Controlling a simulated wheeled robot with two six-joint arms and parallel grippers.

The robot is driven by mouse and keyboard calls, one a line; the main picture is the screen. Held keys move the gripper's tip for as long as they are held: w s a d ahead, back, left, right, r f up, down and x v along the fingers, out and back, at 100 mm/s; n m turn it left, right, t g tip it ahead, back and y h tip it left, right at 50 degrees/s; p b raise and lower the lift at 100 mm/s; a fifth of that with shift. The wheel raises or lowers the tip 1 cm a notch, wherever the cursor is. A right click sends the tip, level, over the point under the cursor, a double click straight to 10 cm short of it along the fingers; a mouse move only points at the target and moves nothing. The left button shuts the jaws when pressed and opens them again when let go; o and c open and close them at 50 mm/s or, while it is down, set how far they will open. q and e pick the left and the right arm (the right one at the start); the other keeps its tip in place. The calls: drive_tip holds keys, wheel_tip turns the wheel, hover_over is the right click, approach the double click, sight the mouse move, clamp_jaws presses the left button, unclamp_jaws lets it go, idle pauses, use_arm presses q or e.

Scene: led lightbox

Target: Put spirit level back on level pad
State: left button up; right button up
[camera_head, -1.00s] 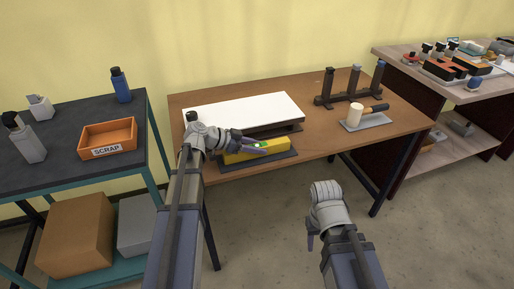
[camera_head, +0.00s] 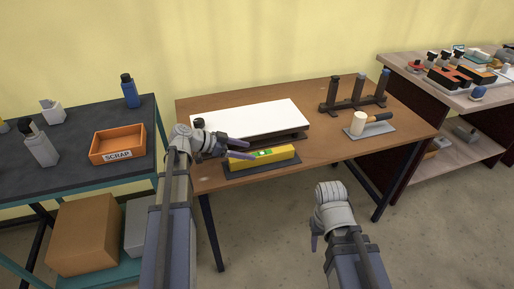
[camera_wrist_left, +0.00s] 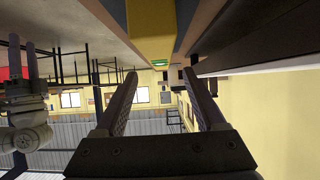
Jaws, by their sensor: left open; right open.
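The yellow spirit level (camera_head: 270,155) with a green vial lies along the dark grey level pad (camera_head: 288,164) at the front of the wooden table. My left gripper (camera_head: 250,149) is open at the left part of the level, and one finger overlaps its top in the head view. In the left wrist view the level (camera_wrist_left: 151,30) shows at the top, beyond the open, empty fingers (camera_wrist_left: 160,74). I cannot tell whether a finger touches it. My right gripper (camera_head: 315,241) is open and empty in front of the table, pointing down; its fingers are partly hidden.
A white panel on a dark base (camera_head: 250,117) stands just behind the level. A mallet (camera_head: 358,122) on a grey pad and a rack with posts (camera_head: 352,104) are at the right. An orange scrap bin (camera_head: 118,144) is on the left bench. The table's front right is clear.

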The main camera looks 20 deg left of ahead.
use_arm(q)
drive_tip(key=p+v, duration=0.1)
drive_tip(key=v, duration=0.4)
drive_tip(key=shift+p, duration=0.35)
drive_tip(key=shift+f, duration=0.1)
